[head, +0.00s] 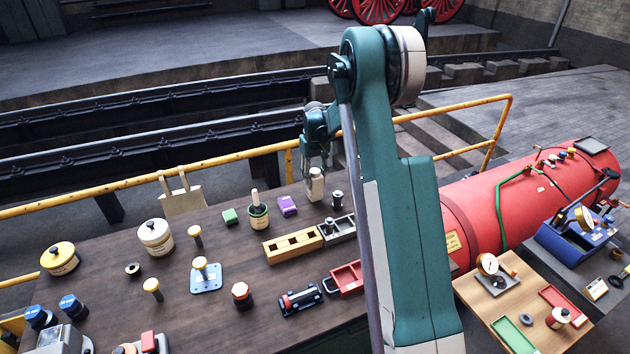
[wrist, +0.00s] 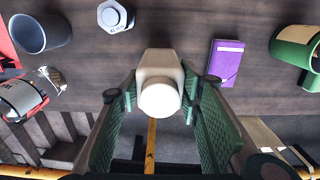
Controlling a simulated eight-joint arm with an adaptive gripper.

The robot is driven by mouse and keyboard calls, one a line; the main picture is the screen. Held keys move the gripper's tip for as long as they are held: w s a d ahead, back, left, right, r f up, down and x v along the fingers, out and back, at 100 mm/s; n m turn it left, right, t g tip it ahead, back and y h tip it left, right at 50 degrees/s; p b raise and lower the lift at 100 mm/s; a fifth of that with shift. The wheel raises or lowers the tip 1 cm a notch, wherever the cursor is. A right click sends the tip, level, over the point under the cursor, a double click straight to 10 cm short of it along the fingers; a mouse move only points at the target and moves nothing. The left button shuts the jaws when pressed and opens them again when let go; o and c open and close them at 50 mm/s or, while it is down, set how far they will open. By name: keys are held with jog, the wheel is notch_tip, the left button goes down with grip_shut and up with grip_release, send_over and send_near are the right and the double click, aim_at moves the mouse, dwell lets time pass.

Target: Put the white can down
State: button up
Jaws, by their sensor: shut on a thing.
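The white can (head: 316,186) is upright near the far edge of the dark wooden table (head: 130,305). My gripper (head: 316,166) reaches down from above and is shut on it. In the wrist view the white can (wrist: 159,78) sits between the two green-padded fingers. Its rounded white top faces the camera. I cannot tell whether its base touches the table.
A purple box (head: 287,205) and a green tub with a brush (head: 258,213) stand left of the can. A small dark cylinder (head: 337,199) stands close on its right. An orange wooden block (head: 291,246) lies nearer. A yellow rail (head: 230,158) runs behind the table.

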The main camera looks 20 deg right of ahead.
jog(key=shift+f, duration=0.5)
jog(key=shift+f, duration=0.2)
jog(key=o, duration=1.1)
jog(key=shift+r, duration=0.2)
notch_tip(320, 180, up, 12)
jog(key=shift+b, duration=0.3)
